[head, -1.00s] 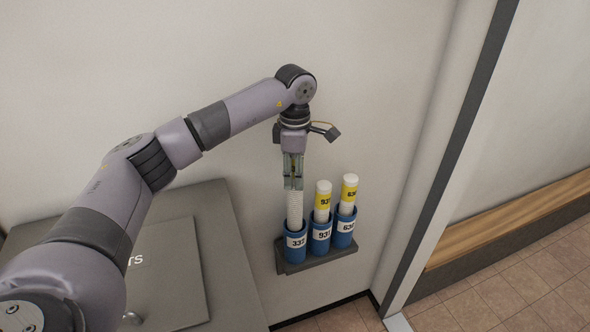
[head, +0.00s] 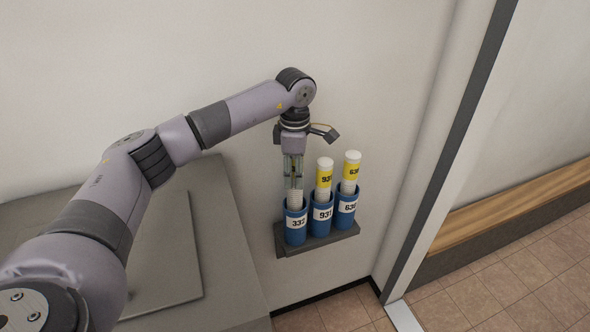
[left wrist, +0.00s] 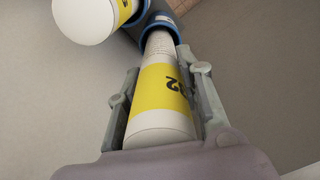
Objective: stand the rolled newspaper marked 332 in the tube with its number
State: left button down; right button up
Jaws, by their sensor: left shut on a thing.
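The rolled newspaper (head: 295,198) is white with a yellow band. Its number ends in 2 in the left wrist view (left wrist: 165,90); the first digits are partly hidden. My left gripper (head: 293,180) points down above the blue tube labelled 332 (head: 296,226) and is shut around the newspaper's upper part. The newspaper's lower end is inside that tube, roughly upright. In the left wrist view the gripper's fingers (left wrist: 160,100) lie along both sides of the yellow band. My right gripper is not in view.
Two more blue tubes, 931 (head: 321,216) and 630 (head: 346,208), stand close on the right, each holding a yellow-banded newspaper. All share a grey wall shelf (head: 318,241). A grey cabinet (head: 225,225) stands to the left, and a wall post (head: 450,160) to the right.

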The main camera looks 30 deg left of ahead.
pick_arm(q)
jog(key=shift+f, duration=0.3)
jog(key=c, duration=1)
grip_release()
jog(key=shift+c, duration=0.2)
jog(key=shift+r, duration=0.1)
notch_tip(320, 180, up, 12)
jog(key=shift+f, duration=0.1)
